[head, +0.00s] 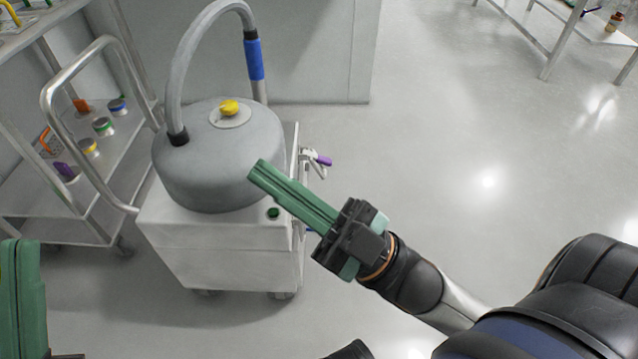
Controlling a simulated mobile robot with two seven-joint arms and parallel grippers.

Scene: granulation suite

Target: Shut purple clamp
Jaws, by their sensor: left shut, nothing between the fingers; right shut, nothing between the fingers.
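The purple clamp (323,160) is a small metal toggle clamp with a purple handle tip. It sits on the right side of the white wheeled cabinet (222,254), near its top edge. Its handle sticks out to the right; its latch is too small to read clearly. My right gripper (256,171) has green fingers, is shut and empty, and its tips show in front of the grey domed vessel (212,150), left of and slightly below the clamp. My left gripper (22,290) is shut at the lower left edge, far from the clamp and partly out of view.
A grey hose with a blue sleeve (254,60) arches from the vessel, which has a yellow knob (229,107) on top. A metal cart (122,168) with several coloured items stands at left. A table (600,28) stands at the far right. The floor right of the cabinet is clear.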

